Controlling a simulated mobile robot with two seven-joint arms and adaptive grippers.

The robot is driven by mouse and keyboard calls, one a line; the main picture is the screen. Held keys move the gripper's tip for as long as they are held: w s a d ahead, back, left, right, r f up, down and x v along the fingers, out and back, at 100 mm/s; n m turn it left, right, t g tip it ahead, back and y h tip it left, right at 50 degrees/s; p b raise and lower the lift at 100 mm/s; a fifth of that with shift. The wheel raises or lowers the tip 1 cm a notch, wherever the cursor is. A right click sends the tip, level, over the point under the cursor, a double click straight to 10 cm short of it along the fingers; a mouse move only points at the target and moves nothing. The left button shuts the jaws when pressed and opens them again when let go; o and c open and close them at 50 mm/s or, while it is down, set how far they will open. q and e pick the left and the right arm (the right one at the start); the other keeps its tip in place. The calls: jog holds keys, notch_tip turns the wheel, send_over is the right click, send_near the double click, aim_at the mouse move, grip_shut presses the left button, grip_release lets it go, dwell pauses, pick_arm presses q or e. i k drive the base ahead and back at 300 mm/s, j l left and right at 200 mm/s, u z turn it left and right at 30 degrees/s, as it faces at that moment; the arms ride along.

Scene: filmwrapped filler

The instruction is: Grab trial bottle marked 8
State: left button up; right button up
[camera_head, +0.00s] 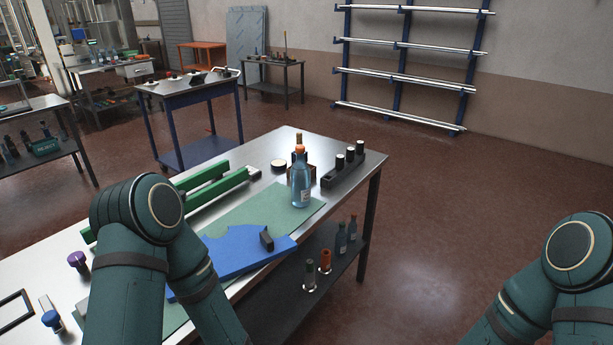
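A clear bluish bottle (301,185) with an orange cap and a small label stands upright on the green mat (258,210) near the far end of the metal table. The label's marking is too small to read, so I cannot tell whether it is the one marked 8. Several smaller bottles stand on the shelf below, among them a bluish one (341,240); no number on them is legible. Both of my arms show only as dark green links at the lower left and lower right. Neither gripper is in view.
Behind the bottle is a dark brown item (311,172); right of it, a black rack (330,178) holds dark capped vials. A blue plate (230,255) and green rails (222,190) lie nearer my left arm. Floor right of the table is clear.

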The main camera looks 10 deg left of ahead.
aim_at(300, 172)
jog(key=i+l+u, duration=0.5)
jog(key=i+l, duration=0.15)
jog(key=l, duration=0.2)
